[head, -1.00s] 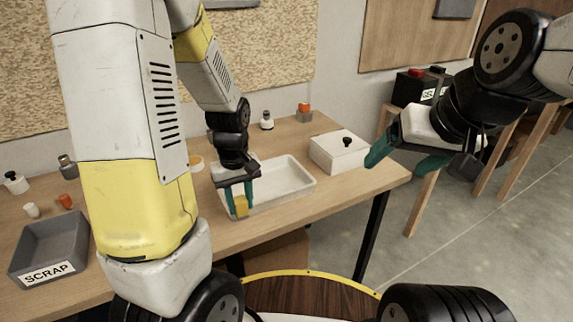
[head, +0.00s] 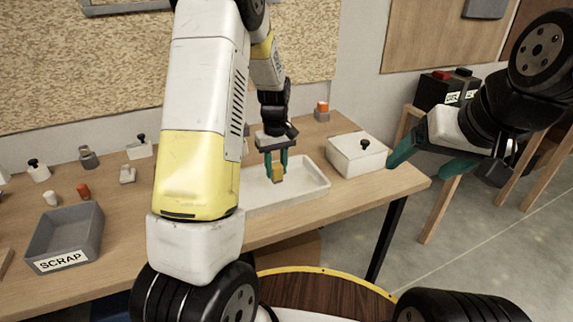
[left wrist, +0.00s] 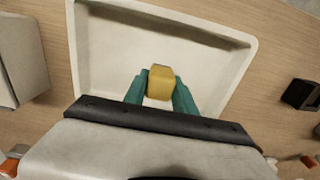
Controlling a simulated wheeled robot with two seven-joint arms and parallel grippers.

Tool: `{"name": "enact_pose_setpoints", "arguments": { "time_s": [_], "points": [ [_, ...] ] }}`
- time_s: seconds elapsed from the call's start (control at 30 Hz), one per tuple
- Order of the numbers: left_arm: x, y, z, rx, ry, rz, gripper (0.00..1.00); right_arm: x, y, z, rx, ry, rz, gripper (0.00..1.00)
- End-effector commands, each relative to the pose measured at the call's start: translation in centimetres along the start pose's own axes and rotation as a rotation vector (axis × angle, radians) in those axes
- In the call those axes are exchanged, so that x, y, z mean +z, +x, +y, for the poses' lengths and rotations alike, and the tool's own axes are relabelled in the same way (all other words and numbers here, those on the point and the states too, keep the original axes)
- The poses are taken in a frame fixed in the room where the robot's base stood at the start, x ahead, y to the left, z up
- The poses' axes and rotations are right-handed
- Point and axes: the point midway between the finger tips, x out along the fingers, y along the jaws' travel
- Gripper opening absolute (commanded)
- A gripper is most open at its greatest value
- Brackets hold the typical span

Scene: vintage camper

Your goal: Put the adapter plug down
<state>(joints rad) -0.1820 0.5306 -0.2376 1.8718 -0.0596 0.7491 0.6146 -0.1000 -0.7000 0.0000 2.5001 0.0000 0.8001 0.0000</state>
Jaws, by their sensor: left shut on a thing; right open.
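The adapter plug looks like a small yellow block (head: 278,173). It also shows in the left wrist view (left wrist: 161,82). My left gripper (head: 277,167) is shut on it with its teal fingers on either side. In the head view the plug is in front of the white tray (head: 318,190), and in the left wrist view it lies over the inside of the tray. I cannot tell whether it touches the tray floor. My right gripper (head: 430,165) is open and empty, off to the right beyond the table's edge.
A white lidded box (head: 357,155) stands right of the tray. A grey bin marked SCRAP (head: 64,240) is at the left. Several small items, among them an orange-topped block (head: 321,112), stand towards the back. My left arm hides part of the table.

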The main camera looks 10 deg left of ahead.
Motion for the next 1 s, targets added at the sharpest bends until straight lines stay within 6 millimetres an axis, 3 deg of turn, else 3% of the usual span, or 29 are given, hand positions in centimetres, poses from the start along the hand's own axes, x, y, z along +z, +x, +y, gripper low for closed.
{"name": "enact_pose_setpoints", "arguments": {
  "time_s": [0.3, 0.67, 0.7, 0.77, 1.0],
  "points": [
    [-0.4, 3.6, 0.4, 0.0, 0.0, -0.002, 0.0, 0.0, 0.0, 0.0, 0.0, 0.0, 0.0, 0.8],
    [-0.4, 3.9, 0.4, 0.0, 0.0, -0.001, 0.0, 0.0, 0.0, 0.0, 0.0, 0.0, 0.0, 0.8],
    [-0.4, 3.9, 0.4, 0.001, 0.0, 0.0, 0.4, 0.0, 0.0, 0.0, 0.0, 0.0, 0.0, 0.8],
    [-0.4, 3.9, 0.4, 0.001, 0.0, 0.0, 0.52, 0.0, 0.0, 0.0, 0.0, 0.0, 0.0, 0.8],
    [-0.4, 3.9, 0.4, 0.0, 0.0, 0.0, 0.54, 0.0, 0.0, 0.0, 0.0, 0.0, 0.0, 0.8]
  ]
}}
